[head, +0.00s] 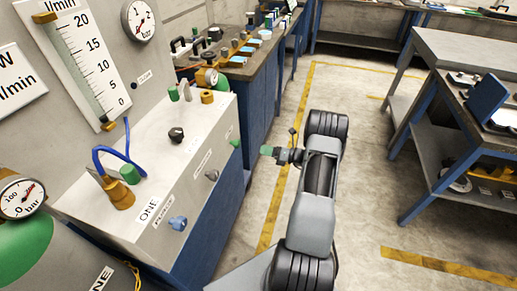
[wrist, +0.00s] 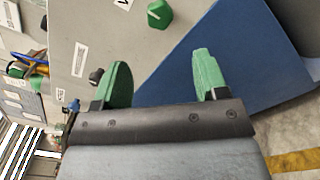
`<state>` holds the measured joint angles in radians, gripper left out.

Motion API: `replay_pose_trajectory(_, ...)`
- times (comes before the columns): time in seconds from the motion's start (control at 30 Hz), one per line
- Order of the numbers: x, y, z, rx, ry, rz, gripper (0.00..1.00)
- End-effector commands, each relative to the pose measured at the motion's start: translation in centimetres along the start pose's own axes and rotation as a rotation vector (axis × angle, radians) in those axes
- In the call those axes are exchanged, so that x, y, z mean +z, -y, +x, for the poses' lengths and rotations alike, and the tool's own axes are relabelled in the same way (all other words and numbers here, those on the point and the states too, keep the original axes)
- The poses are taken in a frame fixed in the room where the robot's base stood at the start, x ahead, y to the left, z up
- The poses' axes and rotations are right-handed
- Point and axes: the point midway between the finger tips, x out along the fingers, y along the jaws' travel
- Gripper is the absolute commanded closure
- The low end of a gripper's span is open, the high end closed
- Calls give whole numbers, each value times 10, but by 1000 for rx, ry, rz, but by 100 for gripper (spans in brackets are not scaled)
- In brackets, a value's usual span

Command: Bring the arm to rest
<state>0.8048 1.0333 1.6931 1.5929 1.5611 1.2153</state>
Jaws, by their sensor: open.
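My arm (head: 318,185) is raised and bent over the floor in the head view, to the right of the grey panel box. My gripper (head: 268,150) points left toward the box's front face. In the wrist view my gripper (wrist: 158,72) shows two green fingers spread apart with nothing between them. A green knob (head: 235,143) on the box's front is just left of the fingertips in the head view. In the wrist view the green knob (wrist: 159,13) lies beyond the fingers, and I see no contact.
The grey box (head: 160,160) carries fittings, a blue hose and a blue knob (head: 178,223). A bench with tools (head: 245,60) stands behind it. A shelved table (head: 440,140) stands at right. Floor with yellow lines (head: 350,210) is clear between them.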

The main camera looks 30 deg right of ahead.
Motion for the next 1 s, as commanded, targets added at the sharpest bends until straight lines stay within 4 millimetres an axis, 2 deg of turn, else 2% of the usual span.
replay_pose_trajectory(0.2,0,0,-8,0,0,0,33)
replay_pose_trajectory(0.7,0,0,-7,0,0,-2,33)
replay_pose_trajectory(0.83,-1,2,-7,-9,-5,-59,33)
replay_pose_trajectory(0.93,-17,4,-8,-23,-80,-164,33)
replay_pose_trajectory(1.0,-45,3,-10,-17,-182,-240,33)
